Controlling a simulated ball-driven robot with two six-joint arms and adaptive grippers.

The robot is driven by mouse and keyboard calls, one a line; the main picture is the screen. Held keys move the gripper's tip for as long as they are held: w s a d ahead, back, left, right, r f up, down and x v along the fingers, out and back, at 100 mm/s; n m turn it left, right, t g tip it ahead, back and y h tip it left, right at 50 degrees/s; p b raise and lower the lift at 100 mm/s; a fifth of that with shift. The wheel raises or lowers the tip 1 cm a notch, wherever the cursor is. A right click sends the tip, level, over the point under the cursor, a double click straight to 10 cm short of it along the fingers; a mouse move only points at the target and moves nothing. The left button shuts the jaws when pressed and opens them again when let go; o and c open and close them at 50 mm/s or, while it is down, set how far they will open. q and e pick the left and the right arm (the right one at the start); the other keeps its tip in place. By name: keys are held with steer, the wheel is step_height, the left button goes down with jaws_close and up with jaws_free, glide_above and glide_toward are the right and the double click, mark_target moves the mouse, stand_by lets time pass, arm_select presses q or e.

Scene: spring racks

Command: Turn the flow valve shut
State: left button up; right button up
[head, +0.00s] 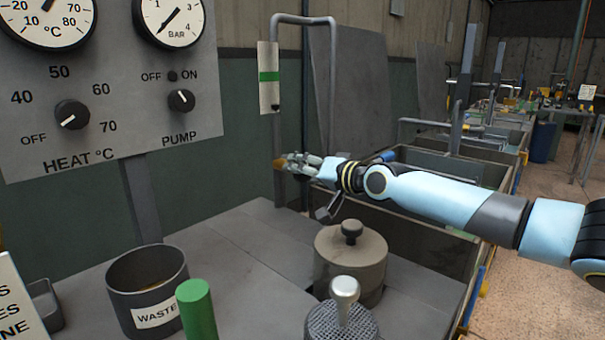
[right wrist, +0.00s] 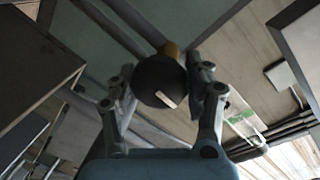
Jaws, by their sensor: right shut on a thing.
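The flow valve shows as a dark round knob (right wrist: 160,84) with a white mark and a brass fitting (right wrist: 172,50) behind it in the right wrist view. In the head view a bit of its brass (head: 279,163) shows on the vertical grey pipe; the fingers hide the rest. My right gripper (head: 290,162) reaches in from the right and is shut on the knob, one finger on each side. The white mark on the knob is slanted in the wrist view. My left gripper is in neither view.
A flow gauge (head: 268,77) with a green band sits on the pipe above. The control panel (head: 120,100) is at left. A lidded grey pot (head: 351,265), a knurled weight (head: 341,322), a green cylinder (head: 197,312) and a waste bin (head: 148,292) stand on the bench below.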

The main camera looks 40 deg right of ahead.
stand_by(0.3)
steer(key=o, duration=1.2)
